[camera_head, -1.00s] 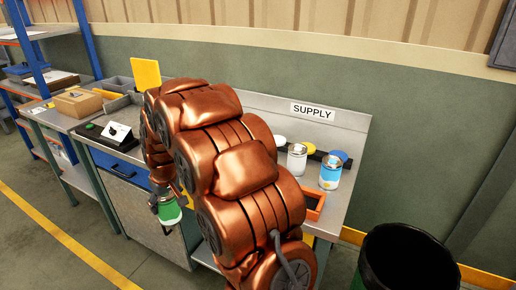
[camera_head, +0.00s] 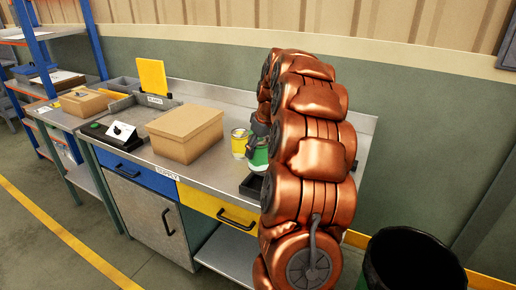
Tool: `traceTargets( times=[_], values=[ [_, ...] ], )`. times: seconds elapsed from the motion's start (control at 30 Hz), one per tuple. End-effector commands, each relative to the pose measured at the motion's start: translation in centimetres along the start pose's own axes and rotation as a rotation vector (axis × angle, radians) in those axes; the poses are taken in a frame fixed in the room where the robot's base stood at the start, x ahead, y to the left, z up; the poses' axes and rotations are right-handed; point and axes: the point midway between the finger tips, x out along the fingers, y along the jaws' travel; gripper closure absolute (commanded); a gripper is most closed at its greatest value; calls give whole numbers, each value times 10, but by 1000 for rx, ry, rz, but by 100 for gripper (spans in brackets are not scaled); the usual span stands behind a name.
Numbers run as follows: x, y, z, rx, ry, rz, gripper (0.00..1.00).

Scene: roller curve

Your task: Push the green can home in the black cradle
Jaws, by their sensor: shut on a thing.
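The green can (camera_head: 258,158) hangs upright in my gripper (camera_head: 259,139), which is shut on it, toward the right part of the bench. The black cradle (camera_head: 250,186) is a low dark tray on the bench top, just below the can. My copper arm hides its right side. I cannot tell whether the can's base is inside the cradle or still above it.
A yellow can (camera_head: 239,144) stands close to the left of the green can. A cardboard box (camera_head: 186,135) sits further left on the bench (camera_head: 208,175). A black bin (camera_head: 412,262) stands on the floor at right.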

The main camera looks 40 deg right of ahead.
Motion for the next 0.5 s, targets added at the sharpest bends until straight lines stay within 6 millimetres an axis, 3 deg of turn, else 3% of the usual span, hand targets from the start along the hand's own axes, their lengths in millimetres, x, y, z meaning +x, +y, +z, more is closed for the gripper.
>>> traceTargets(
  times=[0.5],
  values=[
    [32, -1, 8, 0, 0, -1, 67]
  ],
)
